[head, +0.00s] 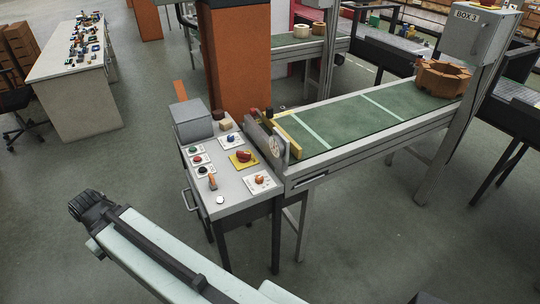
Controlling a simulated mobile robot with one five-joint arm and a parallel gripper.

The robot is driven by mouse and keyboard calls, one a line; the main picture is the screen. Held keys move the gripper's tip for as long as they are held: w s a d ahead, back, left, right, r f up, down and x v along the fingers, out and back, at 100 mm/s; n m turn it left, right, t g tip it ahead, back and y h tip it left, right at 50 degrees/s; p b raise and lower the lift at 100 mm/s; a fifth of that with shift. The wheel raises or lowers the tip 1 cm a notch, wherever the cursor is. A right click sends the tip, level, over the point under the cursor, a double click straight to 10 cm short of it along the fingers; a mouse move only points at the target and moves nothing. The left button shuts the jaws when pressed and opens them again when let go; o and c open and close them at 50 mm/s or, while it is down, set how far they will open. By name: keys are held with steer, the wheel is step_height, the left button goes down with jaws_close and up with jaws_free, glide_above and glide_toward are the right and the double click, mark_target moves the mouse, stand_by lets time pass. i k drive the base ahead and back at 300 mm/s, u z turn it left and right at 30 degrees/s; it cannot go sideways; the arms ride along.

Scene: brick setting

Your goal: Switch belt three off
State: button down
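A green conveyor belt (350,113) with pale cross stripes runs from the control desk to the right, toward a grey box (478,30) marked "BOX 3". At its near end stands a grey control desk (235,203). The desk carries a red knob on a yellow plate (243,157), an orange knob on a white plate (259,181), an orange lever (212,181), a blue control (231,139), and small green (194,148), red (197,159) and black (203,170) controls. Labels are too small to read. My arm is at lower left, apart from the desk; no gripper fingers show.
A brown octagonal ring (442,78) sits on the belt's far end. A round gauge (274,146) stands between desk and belt. A cluttered table (75,100) stands back left. The floor in front is clear.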

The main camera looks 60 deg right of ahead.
mark_target(243, 156)
steer(key=z, duration=5.7)
steer(key=k, duration=0.9)
steer(key=u, duration=5.8)
